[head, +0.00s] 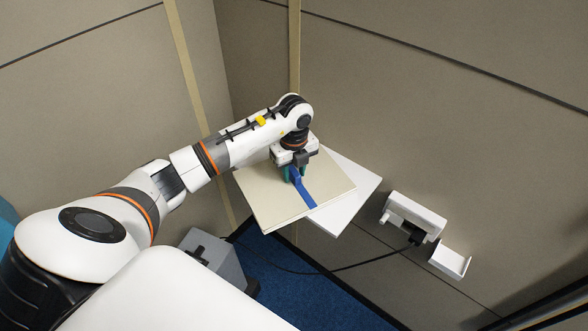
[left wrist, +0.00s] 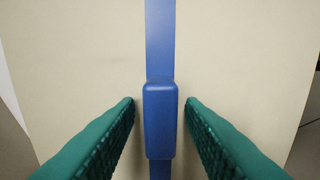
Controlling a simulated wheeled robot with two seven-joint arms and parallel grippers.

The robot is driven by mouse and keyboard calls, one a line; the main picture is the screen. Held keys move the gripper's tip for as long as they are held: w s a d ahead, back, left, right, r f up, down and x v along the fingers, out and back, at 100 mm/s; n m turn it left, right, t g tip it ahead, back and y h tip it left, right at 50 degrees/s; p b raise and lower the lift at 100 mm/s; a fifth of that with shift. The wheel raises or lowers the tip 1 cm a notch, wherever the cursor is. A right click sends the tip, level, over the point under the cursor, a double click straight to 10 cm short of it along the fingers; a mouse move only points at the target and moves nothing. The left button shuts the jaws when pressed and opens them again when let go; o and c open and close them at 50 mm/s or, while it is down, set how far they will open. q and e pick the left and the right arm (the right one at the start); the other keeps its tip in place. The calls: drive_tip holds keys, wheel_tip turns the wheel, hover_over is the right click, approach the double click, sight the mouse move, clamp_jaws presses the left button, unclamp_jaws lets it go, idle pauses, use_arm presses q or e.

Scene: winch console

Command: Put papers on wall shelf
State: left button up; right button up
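The papers are a flat cream stack (head: 265,200) with a blue strap (head: 309,202) and a raised blue grip. The white wall shelf (head: 352,190) shows beneath and to the right of the stack, which overhangs it at the left. My left gripper (head: 294,175) is above the stack, around the grip. In the left wrist view the green fingers stand on both sides of the blue grip (left wrist: 160,120), with a narrow gap on each side, over the cream surface (left wrist: 80,60). The contact between stack and shelf is hidden. My right gripper is not in view.
Beige panel walls meet in a corner behind the shelf. A white wall-mounted device (head: 415,215) with a cable and a small white tray (head: 450,260) are at the right. A grey box (head: 213,258) stands below left. Blue carpet (head: 290,270) shows below.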

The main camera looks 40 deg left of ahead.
sight(294, 170)
use_arm(q)
drive_tip(key=shift+r, duration=0.45)
wheel_tip(294, 170, up, 12)
drive_tip(key=b, duration=0.3)
drive_tip(key=shift+f, duration=0.25)
